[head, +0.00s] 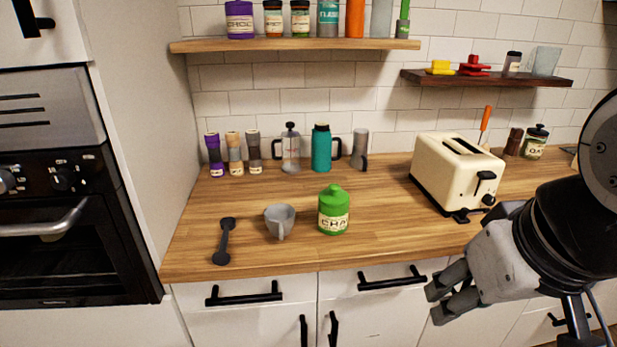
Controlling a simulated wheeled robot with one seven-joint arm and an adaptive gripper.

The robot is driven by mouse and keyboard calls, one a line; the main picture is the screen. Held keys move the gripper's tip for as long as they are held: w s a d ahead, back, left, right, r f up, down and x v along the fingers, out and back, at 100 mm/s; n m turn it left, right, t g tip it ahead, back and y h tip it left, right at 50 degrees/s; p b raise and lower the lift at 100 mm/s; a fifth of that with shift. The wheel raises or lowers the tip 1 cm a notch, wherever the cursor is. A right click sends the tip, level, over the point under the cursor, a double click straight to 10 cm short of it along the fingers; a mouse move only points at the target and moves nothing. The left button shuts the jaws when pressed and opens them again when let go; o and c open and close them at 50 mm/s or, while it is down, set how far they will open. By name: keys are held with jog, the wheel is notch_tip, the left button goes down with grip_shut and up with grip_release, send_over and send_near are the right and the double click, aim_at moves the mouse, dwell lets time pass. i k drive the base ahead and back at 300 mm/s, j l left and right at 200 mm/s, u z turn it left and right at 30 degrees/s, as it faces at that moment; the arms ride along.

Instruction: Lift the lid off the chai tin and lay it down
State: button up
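The green chai tin (334,219) stands upright near the front edge of the wooden counter, its label facing me. Its green lid (334,194), with a knob on top, sits on the tin. My gripper (438,302) is in front of the counter at the lower right, apart from the tin and lower than it in the picture. Its fingers point left and nothing shows between them. The fingers look spread apart.
A cream toaster (457,172) stands to the right. A French press (290,150) and a teal bottle (321,149) stand behind. Counter (380,230) right of the tin is clear.

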aim_at(333, 197)
jog(key=i+u, duration=0.25)
jog(key=i, duration=0.25)
jog(key=i+l+u, duration=0.1)
jog(key=i+u, duration=0.15)
jog(key=i, duration=0.3)
